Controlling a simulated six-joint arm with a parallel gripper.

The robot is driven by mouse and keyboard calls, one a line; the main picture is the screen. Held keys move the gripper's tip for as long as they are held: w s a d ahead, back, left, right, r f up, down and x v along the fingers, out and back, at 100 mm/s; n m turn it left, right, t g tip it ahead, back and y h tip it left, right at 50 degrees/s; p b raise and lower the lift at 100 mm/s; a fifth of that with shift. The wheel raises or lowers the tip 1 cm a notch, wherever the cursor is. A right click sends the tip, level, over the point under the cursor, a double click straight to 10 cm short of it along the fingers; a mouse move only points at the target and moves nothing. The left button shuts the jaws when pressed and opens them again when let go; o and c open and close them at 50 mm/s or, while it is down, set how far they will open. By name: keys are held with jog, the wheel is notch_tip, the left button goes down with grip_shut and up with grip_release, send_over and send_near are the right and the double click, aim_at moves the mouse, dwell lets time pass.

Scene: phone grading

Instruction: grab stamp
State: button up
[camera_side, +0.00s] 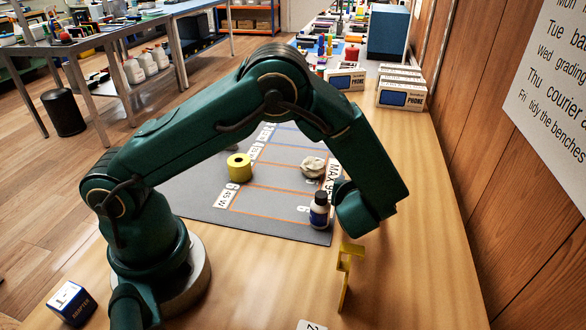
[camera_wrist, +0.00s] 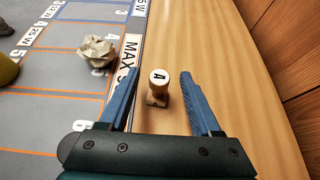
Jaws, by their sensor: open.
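The stamp (camera_wrist: 158,88) stands upright on the wooden bench in the wrist view, its round pale knob marked "A" facing up. Its small base rests to the right of the grey mat's edge. My gripper (camera_wrist: 161,73) is open, with one blue finger on either side of the stamp and gaps visible on both sides. Nothing is held. I cannot tell from the picture how far the fingers are above the bench. In the side view the stamp is not visible; my arm's end covers that part of the bench.
Crumpled paper (camera_wrist: 97,53) and a yellow roll (camera_side: 239,167) lie on the grey mat (camera_side: 195,190). Phone boxes (camera_side: 402,92) stand behind. Bench to the right is clear.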

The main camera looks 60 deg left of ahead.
jog(key=shift+x, duration=2.05)
grip_shut()
